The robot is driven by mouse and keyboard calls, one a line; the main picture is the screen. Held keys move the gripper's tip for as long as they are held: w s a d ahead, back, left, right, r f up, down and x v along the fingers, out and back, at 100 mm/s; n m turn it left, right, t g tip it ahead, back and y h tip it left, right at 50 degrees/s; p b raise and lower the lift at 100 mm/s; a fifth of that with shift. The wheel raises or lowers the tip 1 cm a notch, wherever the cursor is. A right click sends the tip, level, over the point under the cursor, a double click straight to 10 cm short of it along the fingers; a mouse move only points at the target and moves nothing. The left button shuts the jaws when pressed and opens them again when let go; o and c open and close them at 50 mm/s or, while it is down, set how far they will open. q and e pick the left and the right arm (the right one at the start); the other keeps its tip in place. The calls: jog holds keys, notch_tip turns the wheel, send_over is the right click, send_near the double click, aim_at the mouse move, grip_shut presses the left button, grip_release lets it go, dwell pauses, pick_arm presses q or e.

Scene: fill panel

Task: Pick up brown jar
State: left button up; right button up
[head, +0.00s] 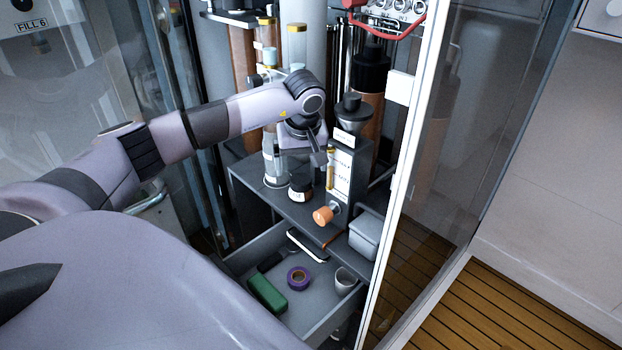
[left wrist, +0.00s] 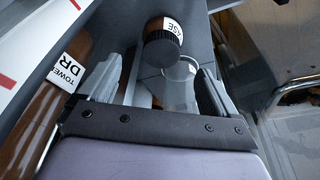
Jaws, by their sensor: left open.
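The brown jar (left wrist: 155,24) has a ribbed black cap and a white label. In the left wrist view it lies just beyond the fingertips, near the middle top. In the head view a small dark jar with a white label (head: 301,188), likely the same one, stands on the grey shelf (head: 318,213) below my left gripper. My left gripper (head: 316,155) is open. In the left wrist view its fingers (left wrist: 158,75) are spread, with a clear glass vessel (left wrist: 178,88) seen between them and the jar outside them. My right gripper is not in view.
A tall clear container (head: 272,165) stands left of the jar. An open drawer (head: 325,318) below holds purple tape (head: 298,278), a green block (head: 267,293) and a cup (head: 345,281). A glass door (head: 440,170) bounds the right.

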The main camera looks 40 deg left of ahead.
aim_at(301, 180)
pick_arm(q)
jog(key=x, duration=0.2)
jog(key=b+x, duration=0.1)
jog(key=x, duration=0.1)
jog(key=b+x, duration=0.1)
jog(key=x, duration=0.1)
jog(key=shift+s+d+f, duration=0.2)
jog(key=shift+s, duration=0.1)
jog(key=shift+w+a+f, duration=0.1)
jog(key=shift+a+f, duration=0.05)
jog(key=shift+f, duration=0.25)
jog(key=c, duration=1.2)
jog(key=shift+r, duration=0.1)
jog(key=shift+c, duration=0.2)
jog(key=shift+r, duration=0.1)
